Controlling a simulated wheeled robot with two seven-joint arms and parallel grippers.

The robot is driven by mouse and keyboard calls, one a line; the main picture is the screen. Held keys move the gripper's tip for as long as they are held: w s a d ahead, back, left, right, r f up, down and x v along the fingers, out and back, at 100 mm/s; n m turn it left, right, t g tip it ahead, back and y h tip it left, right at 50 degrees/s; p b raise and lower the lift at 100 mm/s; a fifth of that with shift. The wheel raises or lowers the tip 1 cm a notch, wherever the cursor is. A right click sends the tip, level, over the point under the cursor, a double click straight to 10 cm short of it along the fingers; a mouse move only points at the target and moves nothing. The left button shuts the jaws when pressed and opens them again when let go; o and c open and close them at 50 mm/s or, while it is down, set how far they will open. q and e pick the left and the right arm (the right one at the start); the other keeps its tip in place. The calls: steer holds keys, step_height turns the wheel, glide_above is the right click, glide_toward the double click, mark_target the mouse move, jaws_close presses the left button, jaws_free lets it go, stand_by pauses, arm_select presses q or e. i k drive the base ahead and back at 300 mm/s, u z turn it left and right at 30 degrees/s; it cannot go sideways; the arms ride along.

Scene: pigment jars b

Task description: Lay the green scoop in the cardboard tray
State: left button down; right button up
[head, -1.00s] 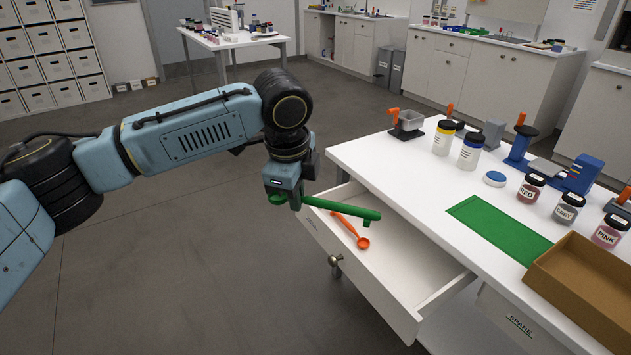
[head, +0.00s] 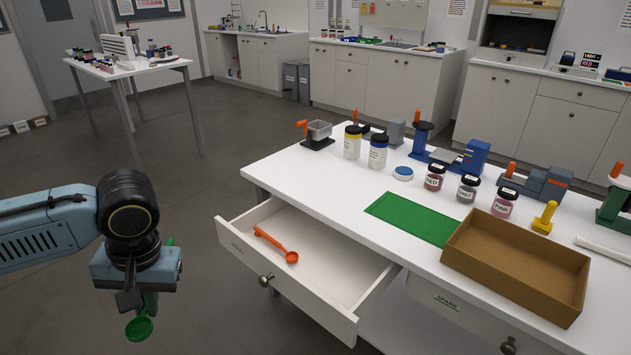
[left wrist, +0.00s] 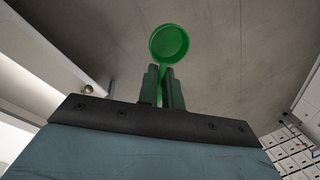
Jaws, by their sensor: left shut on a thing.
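The green scoop (head: 139,328) is held by my left gripper (head: 150,300), over the floor to the left of the open drawer. Its round bowl hangs lowest in the head view, and part of its handle is hidden behind the gripper. In the left wrist view the scoop's bowl (left wrist: 169,44) shows just beyond the fingers of the left gripper (left wrist: 163,84), which are shut on it. The cardboard tray (head: 520,262) sits empty at the front right of the white table, well to the right of the scoop. My right gripper is not in view.
The open drawer (head: 335,318) juts out between scoop and tray, with an orange scoop (head: 275,243) inside. A green mat (head: 412,218) lies left of the tray. Behind stand the grey jar (head: 467,188), the pink jar (head: 504,203) and a yellow object (head: 545,217).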

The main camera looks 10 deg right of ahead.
mark_target(509, 267)
steer(key=z, duration=1.6)
